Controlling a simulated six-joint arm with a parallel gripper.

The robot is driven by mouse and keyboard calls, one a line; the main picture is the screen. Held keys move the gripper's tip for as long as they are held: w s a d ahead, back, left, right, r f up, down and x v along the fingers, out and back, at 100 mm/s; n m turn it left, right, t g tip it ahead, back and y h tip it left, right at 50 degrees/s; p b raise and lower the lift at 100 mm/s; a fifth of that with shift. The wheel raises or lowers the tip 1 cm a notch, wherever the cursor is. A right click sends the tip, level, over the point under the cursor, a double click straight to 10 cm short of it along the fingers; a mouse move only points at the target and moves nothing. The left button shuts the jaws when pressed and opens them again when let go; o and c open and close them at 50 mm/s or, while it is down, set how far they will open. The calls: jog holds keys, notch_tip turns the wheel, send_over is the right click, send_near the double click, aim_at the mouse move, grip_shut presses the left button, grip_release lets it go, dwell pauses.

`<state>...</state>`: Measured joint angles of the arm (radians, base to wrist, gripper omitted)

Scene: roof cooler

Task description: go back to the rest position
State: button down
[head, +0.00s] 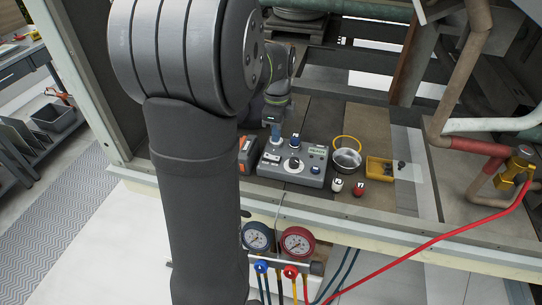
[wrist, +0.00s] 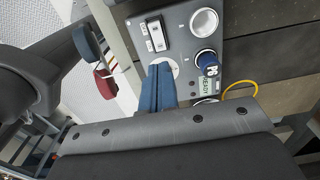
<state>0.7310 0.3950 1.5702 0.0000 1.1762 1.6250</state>
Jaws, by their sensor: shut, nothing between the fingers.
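My gripper (head: 276,132) is at the upper left part of a grey control box (head: 312,169), its blue fingers pointing down. In the wrist view the blue fingers (wrist: 160,86) are together and empty, over or beside a pale round spot on the box face (wrist: 178,22). I cannot tell whether they touch it. The box carries a black-and-white rocker switch (wrist: 155,36), a blue-topped knob (wrist: 207,60), a silver round part (wrist: 204,22) and a small display reading READY (wrist: 206,87). My arm hides part of the scene left of the box.
Right of the box stand a metal bowl (head: 346,160), a yellow tray (head: 379,169), and white (head: 337,185) and red (head: 358,190) small items. An orange-and-dark item (head: 247,155) lies left of it. Gauges (head: 298,241) with hoses hang in front. Pipes (head: 470,144) rise at right.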

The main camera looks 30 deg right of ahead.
aim_at(276, 158)
jog(key=shift+r, duration=0.1)
jog(key=shift+f, duration=3.5)
jog(key=shift+r, duration=0.1)
